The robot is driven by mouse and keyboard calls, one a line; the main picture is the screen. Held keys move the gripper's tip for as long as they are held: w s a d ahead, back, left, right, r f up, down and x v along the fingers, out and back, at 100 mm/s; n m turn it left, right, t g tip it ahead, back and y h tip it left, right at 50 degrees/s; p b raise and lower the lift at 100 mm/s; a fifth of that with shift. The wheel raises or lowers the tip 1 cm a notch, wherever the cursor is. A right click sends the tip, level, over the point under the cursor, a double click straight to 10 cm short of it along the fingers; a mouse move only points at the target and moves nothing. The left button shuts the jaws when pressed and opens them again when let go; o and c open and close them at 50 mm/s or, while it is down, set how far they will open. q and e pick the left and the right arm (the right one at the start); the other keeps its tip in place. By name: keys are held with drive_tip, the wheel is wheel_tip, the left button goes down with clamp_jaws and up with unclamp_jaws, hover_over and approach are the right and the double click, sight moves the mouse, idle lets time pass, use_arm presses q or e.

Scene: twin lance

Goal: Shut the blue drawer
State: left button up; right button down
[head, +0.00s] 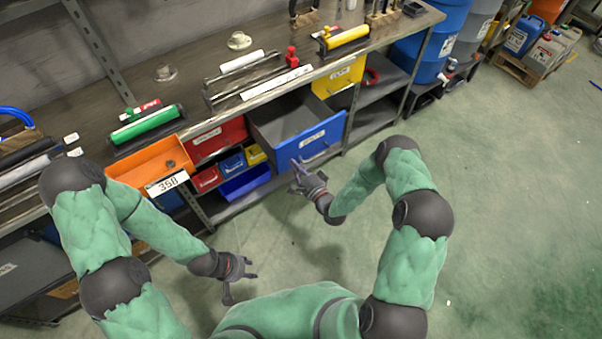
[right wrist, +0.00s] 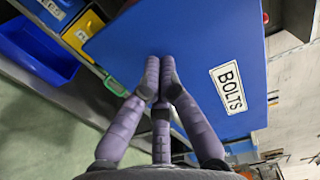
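The blue drawer (head: 319,139) is pulled out of the bench, and its empty grey inside shows from above. In the right wrist view its flat blue front (right wrist: 200,50) fills the middle, with a white label reading BOLTS. My right gripper (head: 296,174) is at the left part of the drawer front. In the right wrist view its fingertips (right wrist: 159,80) are drawn together against or just short of the panel, with nothing between them; I cannot tell if they touch. My left gripper (head: 243,283) is open and empty above the floor, away from the drawer.
An orange drawer (head: 150,168) is also out, to the left. A red drawer (head: 217,138) and a yellow drawer (head: 338,77) flank the blue one. Small bins (head: 245,182) sit on the shelf below. Tools lie on the benchtop (head: 205,55). The green floor (head: 500,180) at right is clear.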

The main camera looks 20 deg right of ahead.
use_arm(q)
drive_tip(key=shift+f, duration=0.1)
use_arm(e)
drive_tip(key=shift+w+a, duration=0.1)
drive_tip(key=shift+w, duration=0.15)
